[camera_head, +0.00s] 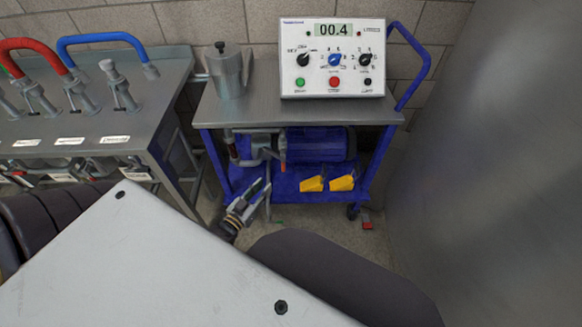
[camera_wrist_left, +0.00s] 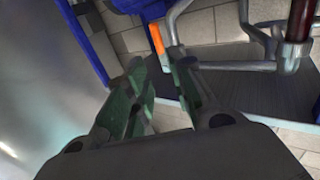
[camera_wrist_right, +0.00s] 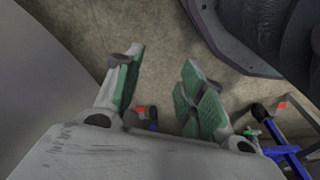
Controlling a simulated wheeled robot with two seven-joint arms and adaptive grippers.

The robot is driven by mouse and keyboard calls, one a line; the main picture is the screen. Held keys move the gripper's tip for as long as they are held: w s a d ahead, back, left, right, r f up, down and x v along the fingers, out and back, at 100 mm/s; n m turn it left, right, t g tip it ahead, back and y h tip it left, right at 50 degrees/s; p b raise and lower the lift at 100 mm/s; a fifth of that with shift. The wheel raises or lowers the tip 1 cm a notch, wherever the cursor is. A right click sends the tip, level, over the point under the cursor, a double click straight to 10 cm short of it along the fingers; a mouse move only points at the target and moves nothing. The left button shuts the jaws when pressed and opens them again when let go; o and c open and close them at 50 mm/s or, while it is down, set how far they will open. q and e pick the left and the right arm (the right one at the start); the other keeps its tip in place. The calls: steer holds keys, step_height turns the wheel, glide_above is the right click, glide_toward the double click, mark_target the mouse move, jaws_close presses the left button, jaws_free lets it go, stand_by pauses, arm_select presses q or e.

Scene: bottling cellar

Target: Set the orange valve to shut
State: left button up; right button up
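I cannot pick out the orange valve for certain. A narrow orange piece (camera_wrist_left: 157,39) stands beside grey pipework in the left wrist view. An orange-red piece (camera_head: 282,149) also shows between the pump's grey pipework (camera_head: 254,147) and its blue motor (camera_head: 320,145) on the trolley. My left gripper (camera_head: 262,187) is low in front of the trolley's lower shelf, below the pipework. In the left wrist view its fingers (camera_wrist_left: 164,82) are apart and empty, short of the orange piece. My right gripper (camera_wrist_right: 158,82) is open and empty above the floor; the head view does not show it.
The blue trolley (camera_head: 366,181) carries a control box (camera_head: 333,58) reading 00.4 and a metal can (camera_head: 228,72). Two yellow wedges (camera_head: 342,183) lie on its lower shelf. A bench (camera_head: 172,92) with red and blue hoses stands left. A large grey surface (camera_head: 490,150) bounds the right.

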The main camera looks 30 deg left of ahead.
mark_target(283, 164)
arm_select(q)
steer(key=shift+r, duration=0.1)
steer(key=shift+w, duration=0.15)
arm_select(e)
steer(key=shift+r, duration=0.1)
arm_select(q)
steer(key=shift+w+d+b, duration=0.15)
steer(key=shift+w+b, duration=0.5)
steer(key=shift+w, duration=2.65)
steer(key=shift+w+d+b, duration=0.15)
steer(key=shift+w+b, duration=0.5)
steer(key=shift+w, duration=2.8)
arm_select(e)
steer(key=shift+t, duration=0.3)
steer(key=r, duration=0.3)
steer(key=w+a+r, duration=0.1)
steer(key=r, duration=0.1)
steer(key=shift+a+r, duration=0.1)
steer(key=shift+r, duration=0.25)
steer(key=shift+s, duration=0.1)
arm_select(q)
jaws_close()
arm_select(e)
steer(key=shift+f, duration=0.2)
